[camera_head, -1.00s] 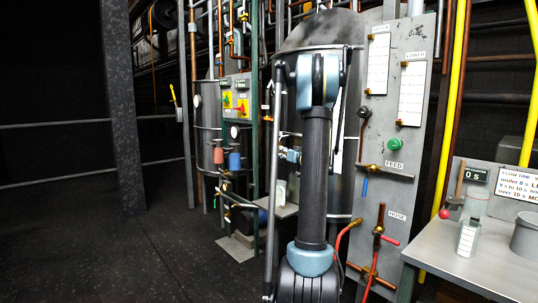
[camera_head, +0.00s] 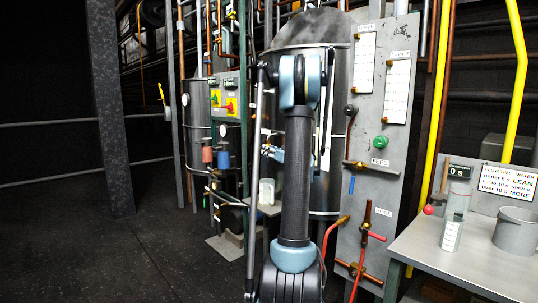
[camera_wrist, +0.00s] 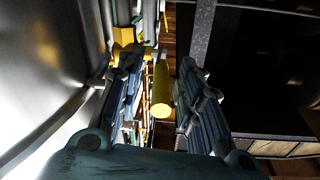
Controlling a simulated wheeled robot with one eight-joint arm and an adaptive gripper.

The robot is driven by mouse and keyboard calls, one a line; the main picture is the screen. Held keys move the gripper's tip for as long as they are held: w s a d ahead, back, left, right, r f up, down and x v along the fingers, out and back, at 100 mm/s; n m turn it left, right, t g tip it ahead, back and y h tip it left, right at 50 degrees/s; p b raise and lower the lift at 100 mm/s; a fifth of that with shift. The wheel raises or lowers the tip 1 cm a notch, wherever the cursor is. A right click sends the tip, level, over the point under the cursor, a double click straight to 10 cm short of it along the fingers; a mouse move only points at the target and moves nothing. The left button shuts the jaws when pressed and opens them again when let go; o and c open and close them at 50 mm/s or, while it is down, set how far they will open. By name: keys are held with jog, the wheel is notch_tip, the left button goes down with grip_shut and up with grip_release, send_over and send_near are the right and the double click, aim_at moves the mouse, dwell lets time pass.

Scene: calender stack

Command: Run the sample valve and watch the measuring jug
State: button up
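A pale, see-through jug (camera_head: 266,191) stands on a small shelf in front of the tank, just left of my arm in the head view. I cannot read a level in it. A small blue-grey part (camera_head: 272,152) shows above it; I cannot tell if it is my gripper or a valve. In the wrist view my gripper (camera_wrist: 158,78) has its two fingers apart. A yellow rounded bar (camera_wrist: 161,92) shows between them with visible gaps on both sides, so it does not look clamped. My arm hides part of the tank.
A steel table (camera_head: 468,252) at right holds a labelled clear cylinder (camera_head: 451,234) and a grey pot (camera_head: 515,230). A small display (camera_head: 460,171) reads 0 s, beside a flow-time sign (camera_head: 507,183). A panel (camera_head: 397,150) carries a green button (camera_head: 381,143). Floor at left is clear.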

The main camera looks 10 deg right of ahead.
jog(key=v, duration=1.1)
jog(key=shift+s+d, duration=0.2)
jog(key=shift+s, duration=0.2)
jog(key=shift+a+f, duration=0.1)
